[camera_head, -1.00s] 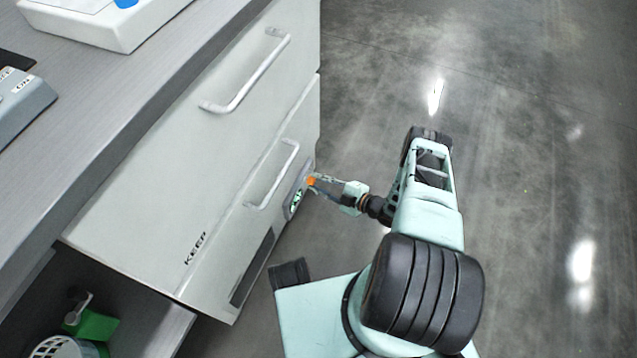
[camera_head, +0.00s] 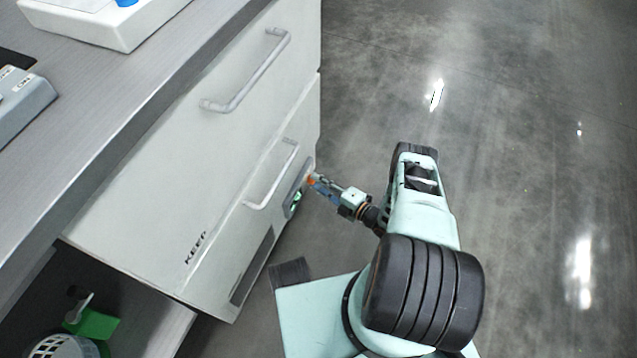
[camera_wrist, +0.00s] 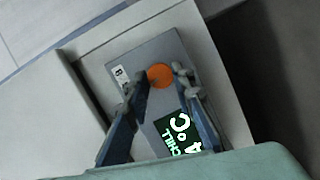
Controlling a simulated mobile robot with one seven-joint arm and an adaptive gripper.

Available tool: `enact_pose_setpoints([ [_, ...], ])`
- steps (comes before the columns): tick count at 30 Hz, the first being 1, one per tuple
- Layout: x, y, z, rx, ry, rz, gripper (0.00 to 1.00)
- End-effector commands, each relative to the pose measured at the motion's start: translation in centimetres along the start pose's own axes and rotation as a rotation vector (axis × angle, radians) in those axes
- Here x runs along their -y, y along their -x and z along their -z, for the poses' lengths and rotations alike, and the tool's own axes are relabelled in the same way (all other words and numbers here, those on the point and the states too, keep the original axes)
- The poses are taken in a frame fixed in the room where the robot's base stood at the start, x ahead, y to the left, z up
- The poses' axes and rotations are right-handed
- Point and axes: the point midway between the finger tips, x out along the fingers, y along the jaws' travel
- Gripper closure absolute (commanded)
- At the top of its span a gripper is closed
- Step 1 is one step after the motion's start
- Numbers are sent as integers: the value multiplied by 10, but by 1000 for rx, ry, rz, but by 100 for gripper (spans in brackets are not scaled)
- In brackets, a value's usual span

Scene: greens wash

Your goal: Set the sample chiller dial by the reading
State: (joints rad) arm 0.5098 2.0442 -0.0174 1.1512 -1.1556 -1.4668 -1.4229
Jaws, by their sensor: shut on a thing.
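The sample chiller (camera_head: 165,170) is a pale cabinet marked KEEP, with two bar handles. Its grey control panel (camera_wrist: 150,50) carries a round orange dial (camera_wrist: 160,76) and a green-black display (camera_wrist: 178,137). The display shows white characters including "°C" and "CHILL"; a digit at its lower edge looks like a 4 but is partly cut off. My gripper (camera_wrist: 159,80) has one finger on each side of the dial and is shut on it. In the head view my gripper (camera_head: 318,183) reaches the panel from the right, and the fingers partly hide the dial.
A grey bench top (camera_head: 120,85) runs along the left, with a white device (camera_head: 75,22) and a grey device (camera_head: 22,105) on it. A lower shelf (camera_head: 150,325) holds a green item (camera_head: 92,324) and a white basket (camera_head: 62,347). The floor at right is clear.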

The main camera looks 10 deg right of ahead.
Motion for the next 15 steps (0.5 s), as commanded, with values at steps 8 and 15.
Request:
enact_pose_setpoints([
  [8, 0, 1, 0, 2, 16, -4, 100],
  [15, 0, 1, 0, 2, 15, -4, 73],
])
